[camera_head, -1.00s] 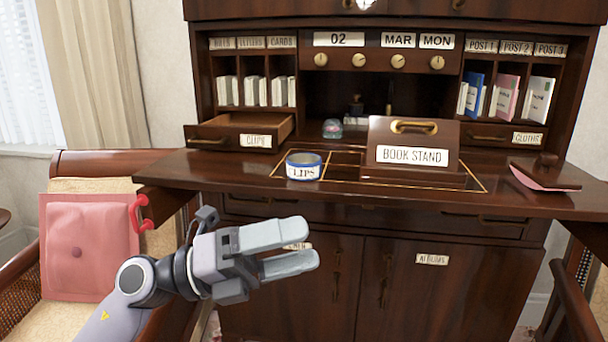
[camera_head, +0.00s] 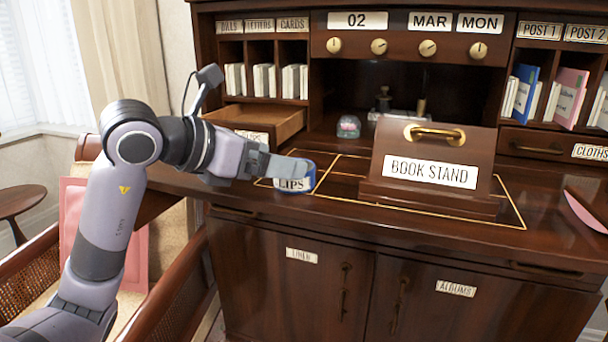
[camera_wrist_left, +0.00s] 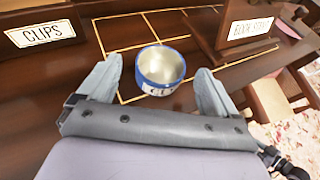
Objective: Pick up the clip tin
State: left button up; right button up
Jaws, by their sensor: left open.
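The clip tin (camera_head: 294,184) is a small round tin with a blue rim and a white label. It stands upright on the desk top, left of the book stand, and its left part is hidden by my gripper in the head view. My left gripper (camera_head: 288,168) is open at the tin. In the left wrist view the tin (camera_wrist_left: 160,68) looks empty and lies between and just beyond the two spread fingertips (camera_wrist_left: 160,72). I see no clear contact. My right gripper is not in view.
The wooden book stand (camera_head: 428,165) stands right of the tin. An open drawer (camera_head: 256,122) is behind my left gripper, and its "CLIPS" label (camera_wrist_left: 40,34) shows in the wrist view. A chair with a pink cushion (camera_head: 135,240) is below my left arm.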

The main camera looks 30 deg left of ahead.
pick_arm(q)
jog(key=x, duration=0.5)
jog(key=shift+w+d+f, duration=0.15)
jog(key=shift+d+f, duration=0.1)
jog(key=shift+f, duration=0.15)
jog(key=c, duration=1)
